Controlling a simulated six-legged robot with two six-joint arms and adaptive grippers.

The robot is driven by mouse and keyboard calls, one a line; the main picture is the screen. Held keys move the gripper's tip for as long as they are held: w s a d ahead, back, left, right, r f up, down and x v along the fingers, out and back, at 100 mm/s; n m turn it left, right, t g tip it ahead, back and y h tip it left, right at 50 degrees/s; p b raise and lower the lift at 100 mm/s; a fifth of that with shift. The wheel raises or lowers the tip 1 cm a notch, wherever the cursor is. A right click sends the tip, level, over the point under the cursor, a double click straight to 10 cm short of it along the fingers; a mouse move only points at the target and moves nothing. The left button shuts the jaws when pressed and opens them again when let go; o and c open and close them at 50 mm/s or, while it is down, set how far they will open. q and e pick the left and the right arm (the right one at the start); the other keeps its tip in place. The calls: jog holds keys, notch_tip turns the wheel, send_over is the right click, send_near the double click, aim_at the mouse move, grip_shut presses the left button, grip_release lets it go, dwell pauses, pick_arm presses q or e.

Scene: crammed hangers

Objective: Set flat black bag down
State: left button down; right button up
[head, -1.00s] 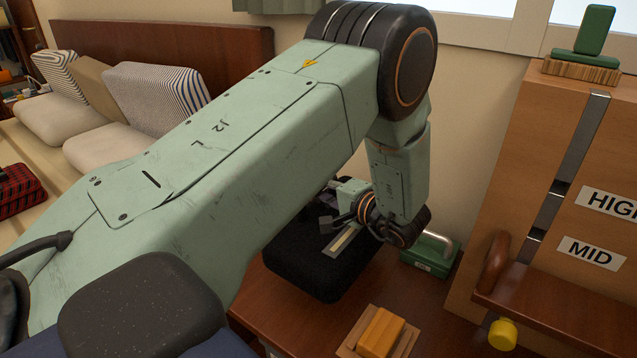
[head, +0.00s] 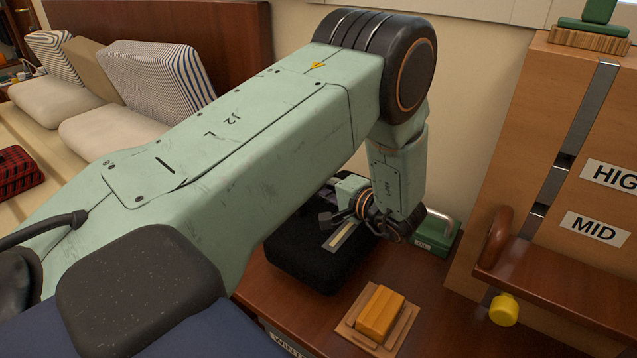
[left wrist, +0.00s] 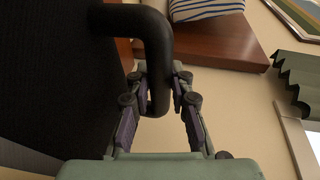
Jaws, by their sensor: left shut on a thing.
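The black bag (head: 312,258) shows as a dark, soft-edged block over the brown wooden top in the head view, partly hidden behind my left arm. My left gripper (head: 343,212) is at the bag's upper right side. In the left wrist view the gripper (left wrist: 160,88) is shut on the bag's bent black handle (left wrist: 155,40), which runs between the fingers. The bag's dark face (left wrist: 55,80) fills the left of that view. Whether its underside touches the wood cannot be told. My right gripper is not in view.
A yellow-orange block (head: 380,312) on a wooden base sits just right of the bag. A green padlock-like object (head: 437,236) stands behind it. A wooden board (head: 548,130) with HIGH and MID labels rises at right. Cushions (head: 120,115) lie at left.

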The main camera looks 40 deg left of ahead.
aim_at(318, 202)
pick_arm(q)
jog(key=shift+r, duration=0.15)
jog(key=shift+p, duration=1.15)
dwell(1.2)
jog(key=shift+f, duration=0.2)
jog(key=shift+f+b, duration=0.75)
jog(key=shift+f, duration=0.75)
jog(key=c, duration=1.2)
grip_release()
jog(key=shift+s, duration=0.1)
jog(key=shift+o, duration=0.4)
jog(key=shift+f, duration=0.1)
